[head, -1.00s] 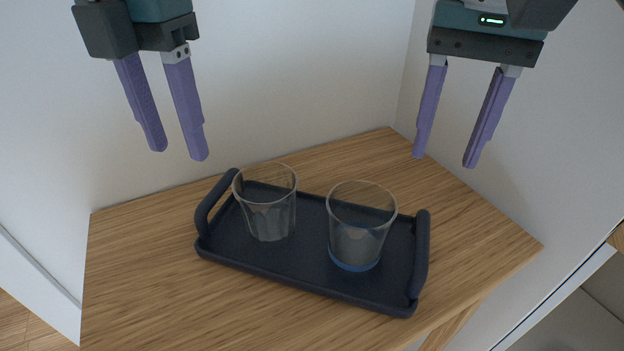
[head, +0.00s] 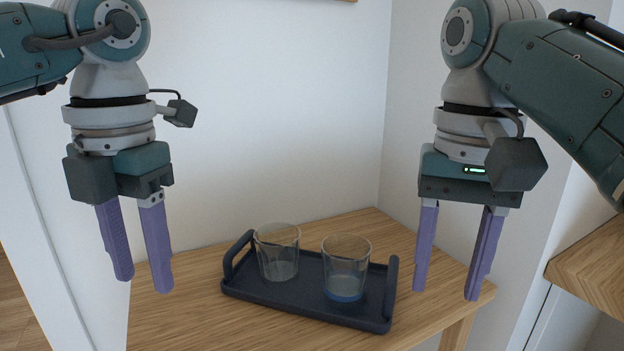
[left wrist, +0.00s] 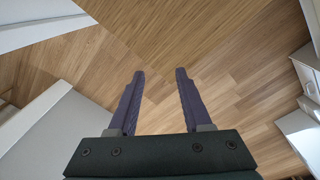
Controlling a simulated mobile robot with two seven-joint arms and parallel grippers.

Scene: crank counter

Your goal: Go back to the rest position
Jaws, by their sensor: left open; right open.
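My left gripper (head: 143,285) hangs fingers down on the left of the head view, open and empty. The left wrist view shows its two purple fingers (left wrist: 159,72) apart with only wooden floor beyond them. My right gripper (head: 444,294) hangs fingers down on the right, also open and empty. Between them in the picture, a dark blue tray (head: 300,298) with two raised handles rests on a wooden table. A clear glass (head: 278,253) stands on its left part. A second clear glass with a blue base (head: 345,268) stands on its right part.
The wooden table (head: 170,320) stands against white walls (head: 270,110) in a corner. Another wooden surface (head: 590,260) is at the right edge. In the left wrist view, open wooden floor (left wrist: 215,45) spreads out, with white furniture (left wrist: 302,130) at the right.

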